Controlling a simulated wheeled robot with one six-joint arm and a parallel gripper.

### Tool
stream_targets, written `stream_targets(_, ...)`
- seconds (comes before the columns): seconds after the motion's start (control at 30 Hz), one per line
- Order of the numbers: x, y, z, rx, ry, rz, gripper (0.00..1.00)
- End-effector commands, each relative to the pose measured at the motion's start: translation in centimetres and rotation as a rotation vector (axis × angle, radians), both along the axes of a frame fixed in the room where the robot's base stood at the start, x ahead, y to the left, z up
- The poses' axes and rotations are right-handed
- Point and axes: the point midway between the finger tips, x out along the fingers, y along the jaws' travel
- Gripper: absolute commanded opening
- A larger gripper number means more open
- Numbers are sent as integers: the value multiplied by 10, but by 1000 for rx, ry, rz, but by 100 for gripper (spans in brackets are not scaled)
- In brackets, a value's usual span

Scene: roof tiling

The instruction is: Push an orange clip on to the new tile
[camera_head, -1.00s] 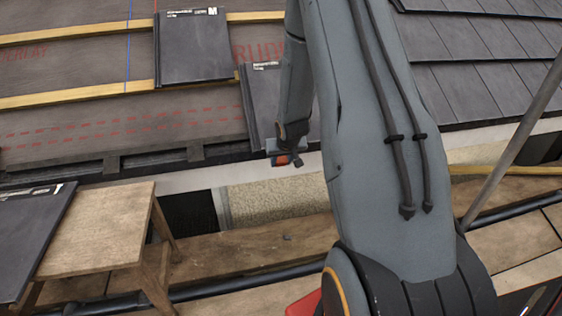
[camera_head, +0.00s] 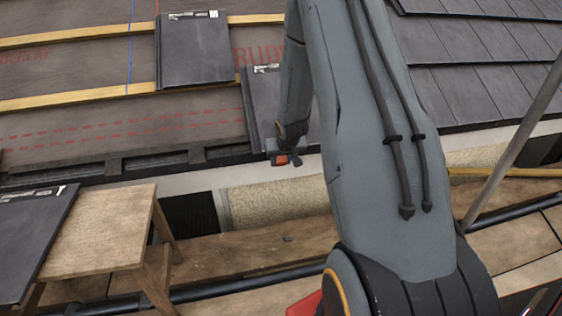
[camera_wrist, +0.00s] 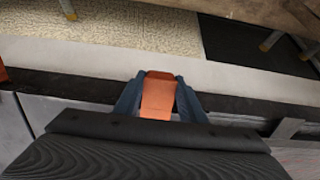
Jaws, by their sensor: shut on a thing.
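My gripper (camera_wrist: 158,100) is shut on an orange clip (camera_wrist: 158,94), held between two blue fingers in the wrist view. In the head view the clip (camera_head: 282,160) shows as a small orange patch at the arm's end, just off the roof's lower edge. A dark tile (camera_head: 258,98) lies at the eave just above it, its right part hidden behind my arm. In the wrist view a grey tile surface (camera_wrist: 60,106) lies below the dark eave edge. I cannot tell whether the clip touches the tile.
Another dark tile (camera_head: 195,52) lies higher up across the wooden battens (camera_head: 60,105). A second orange piece (camera_wrist: 2,72) shows at the wrist view's left edge. A slanted pole (camera_head: 510,150) stands at right.

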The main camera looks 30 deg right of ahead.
Motion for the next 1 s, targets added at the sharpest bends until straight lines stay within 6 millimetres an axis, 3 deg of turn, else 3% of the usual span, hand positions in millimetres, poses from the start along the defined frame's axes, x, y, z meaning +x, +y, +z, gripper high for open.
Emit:
stream_targets(0.33,4,-1,3,-2,-6,0,0)
stream_targets(0.37,4,-1,3,-2,-6,0,38)
stream_targets(0.5,3,-1,2,-1,-4,0,58)
stream_targets(1.0,-3,1,10,-1,-1,1,58)
